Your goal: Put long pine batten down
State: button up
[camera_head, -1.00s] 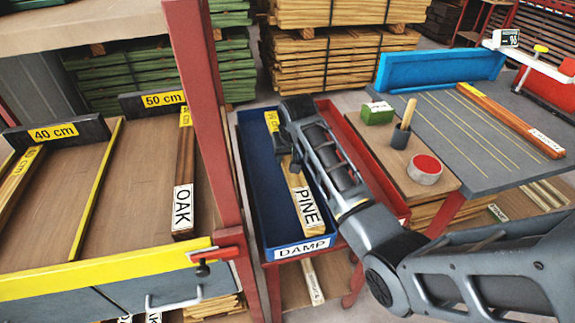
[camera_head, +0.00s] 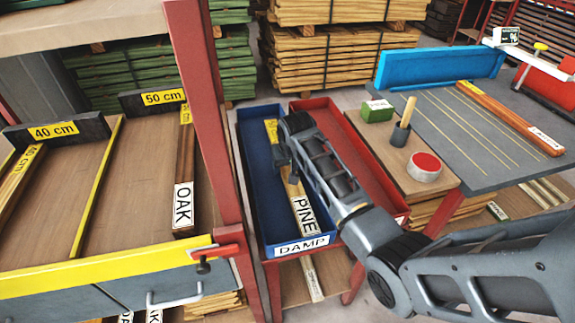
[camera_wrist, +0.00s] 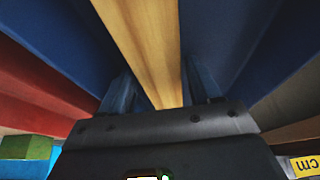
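The long pine batten (camera_head: 304,208), with a black-on-white PINE label and a yellow label at its far end, lies lengthwise within the blue DAMP tray (camera_head: 246,180). Its near end is close to the tray's front wall. My gripper (camera_head: 289,178) is over the batten's middle, partly hidden by my wrist. In the wrist view the batten (camera_wrist: 148,45) runs between the two fingers of my gripper (camera_wrist: 160,92), which look shut on it. Whether the batten touches the tray floor cannot be told.
A red tray (camera_head: 376,179) adjoins the blue one on the right, under my arm. A red post (camera_head: 205,110) and a rack with an OAK batten (camera_head: 184,190) stand left. A bench with a green box (camera_head: 377,111) and a round red-topped tin (camera_head: 425,167) stands right.

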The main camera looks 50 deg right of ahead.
jog(key=v, duration=1.2)
jog(key=shift+r, duration=0.2)
